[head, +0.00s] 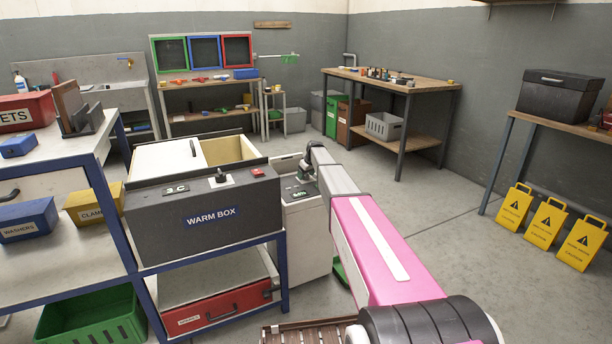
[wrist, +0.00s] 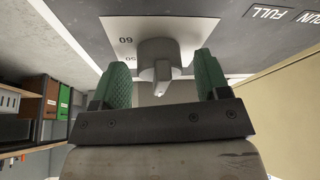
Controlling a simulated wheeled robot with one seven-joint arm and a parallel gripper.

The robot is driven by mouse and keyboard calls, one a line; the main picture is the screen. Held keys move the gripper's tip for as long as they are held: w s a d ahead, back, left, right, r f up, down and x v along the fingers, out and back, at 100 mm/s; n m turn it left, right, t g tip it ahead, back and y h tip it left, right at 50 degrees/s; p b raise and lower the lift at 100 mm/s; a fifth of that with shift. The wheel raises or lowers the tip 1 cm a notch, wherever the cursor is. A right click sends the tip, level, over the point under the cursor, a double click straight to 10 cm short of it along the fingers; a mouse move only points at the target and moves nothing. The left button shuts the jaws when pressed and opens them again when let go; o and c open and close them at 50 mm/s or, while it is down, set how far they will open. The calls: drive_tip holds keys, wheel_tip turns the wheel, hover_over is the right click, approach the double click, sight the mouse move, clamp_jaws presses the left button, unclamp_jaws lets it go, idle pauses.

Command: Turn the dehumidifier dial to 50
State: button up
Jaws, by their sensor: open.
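The dehumidifier (head: 306,240) is a white box with a dark top panel, standing right of the warm box in the head view. Its small display shows green digits too small to read surely. In the wrist view the dial (wrist: 155,50) is a grey round knob with a raised grip, on a white plate. In the head view my gripper (head: 306,163) is over the panel, and the dial is hidden.
The words RUN and FULL show on the panel in the wrist view. A workbench (head: 390,82) stands behind. Floor (head: 440,190) at right is clear up to yellow signs (head: 548,225).

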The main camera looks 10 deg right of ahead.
drive_tip(key=c, duration=0.9)
drive_tip(key=shift+c, duration=0.2)
drive_tip(key=shift+m, duration=0.4)
drive_tip(key=m+h, duration=0.1)
drive_tip(key=m, duration=0.1)
drive_tip(key=m+t+h, duration=0.1)
drive_tip(key=m, duration=0.1)
drive_tip(key=shift+a+m, duration=0.1)
drive_tip(key=shift+m, duration=0.3)
drive_tip(key=m+h, duration=0.2)
drive_tip(key=m, duration=0.4)
drive_tip(key=shift+g, duration=0.3)
drive_tip(key=o, duration=0.9)
drive_tip(key=shift+o, duration=0.2)
